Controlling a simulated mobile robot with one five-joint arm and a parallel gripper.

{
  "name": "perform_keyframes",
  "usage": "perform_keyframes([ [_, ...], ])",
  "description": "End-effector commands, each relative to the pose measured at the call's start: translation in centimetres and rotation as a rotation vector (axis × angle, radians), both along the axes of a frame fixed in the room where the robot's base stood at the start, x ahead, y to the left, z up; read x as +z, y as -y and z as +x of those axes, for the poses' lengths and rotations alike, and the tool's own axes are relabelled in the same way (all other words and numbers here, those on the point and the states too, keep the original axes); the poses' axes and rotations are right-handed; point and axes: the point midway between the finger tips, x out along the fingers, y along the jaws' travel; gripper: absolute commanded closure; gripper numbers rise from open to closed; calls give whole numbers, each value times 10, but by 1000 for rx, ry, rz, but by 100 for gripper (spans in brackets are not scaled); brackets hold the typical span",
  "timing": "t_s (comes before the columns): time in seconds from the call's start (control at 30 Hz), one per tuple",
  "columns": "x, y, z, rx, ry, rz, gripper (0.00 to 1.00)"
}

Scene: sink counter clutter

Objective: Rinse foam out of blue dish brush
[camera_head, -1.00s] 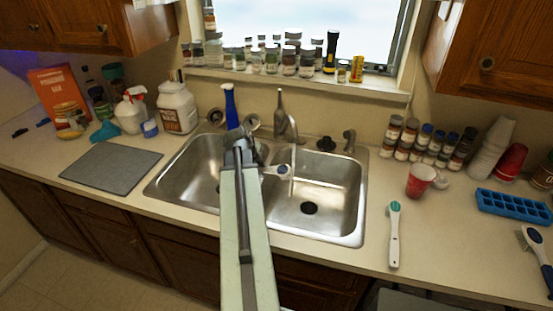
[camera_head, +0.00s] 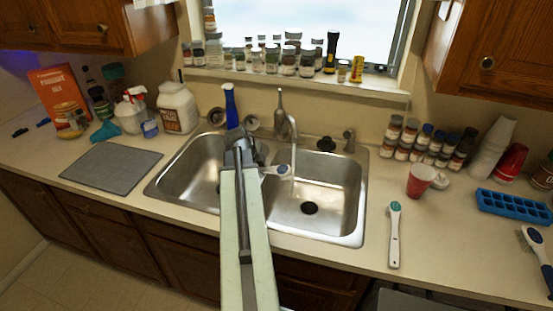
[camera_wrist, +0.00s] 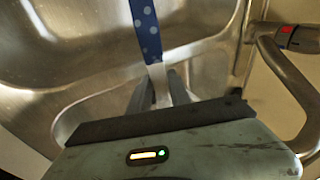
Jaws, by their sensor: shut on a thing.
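My gripper (camera_wrist: 158,84) is shut on a flat blue piece with pale spots (camera_wrist: 147,30), which I take as the blue dish brush. Its lower end between the fingers is whitish. In the head view my gripper (camera_head: 240,146) is over the sink, left of the faucet (camera_head: 284,118). A blue upright shape (camera_head: 231,104) shows just beyond it; I cannot tell if it is the held piece. A white piece with a blue oval (camera_head: 282,169) sticks out right of the gripper, near the spout. A thin pale streak hangs below the spout.
The double sink's right basin (camera_head: 330,205) looks empty. A teal-and-white brush (camera_head: 394,232), red cup (camera_head: 420,180) and blue ice tray (camera_head: 514,207) lie on the right counter. A grey mat (camera_head: 112,166) and bottles are at left. Spice jars line the sill.

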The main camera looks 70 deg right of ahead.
Motion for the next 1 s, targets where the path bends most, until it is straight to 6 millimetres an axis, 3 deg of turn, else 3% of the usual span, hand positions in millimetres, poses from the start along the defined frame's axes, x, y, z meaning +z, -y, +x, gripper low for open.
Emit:
perform_keyframes([
  [0.33,3,-2,0,0,0,0,100],
  [0.83,39,-45,8,1,0,-1,100],
  [1.0,41,-50,9,0,0,0,100],
])
